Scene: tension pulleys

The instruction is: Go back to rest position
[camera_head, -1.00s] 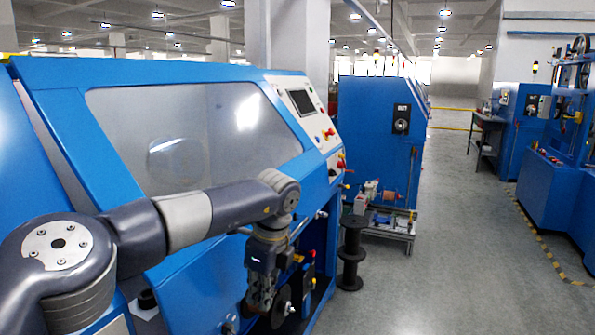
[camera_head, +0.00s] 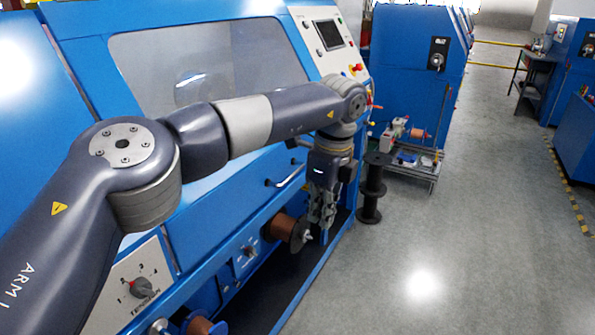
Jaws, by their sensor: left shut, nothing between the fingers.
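My left arm reaches in from the left across the front of a large blue machine (camera_head: 75,30). My left gripper (camera_head: 318,228) hangs fingers down near the machine's right end, shut and empty. A copper-coloured spool (camera_head: 282,226) on the machine's lower front is just left of the gripper; I cannot tell whether they touch. Another spool (camera_head: 200,325) shows at the bottom edge. The tension dial (camera_head: 140,287) is on a pale panel at the lower left, beside my arm. My right gripper is not in view.
A black spool stand (camera_head: 371,190) is on the floor right of the gripper. A small metal cart (camera_head: 410,165) stands behind it, before another blue machine (camera_head: 412,60). The grey floor (camera_head: 470,240) on the right is clear.

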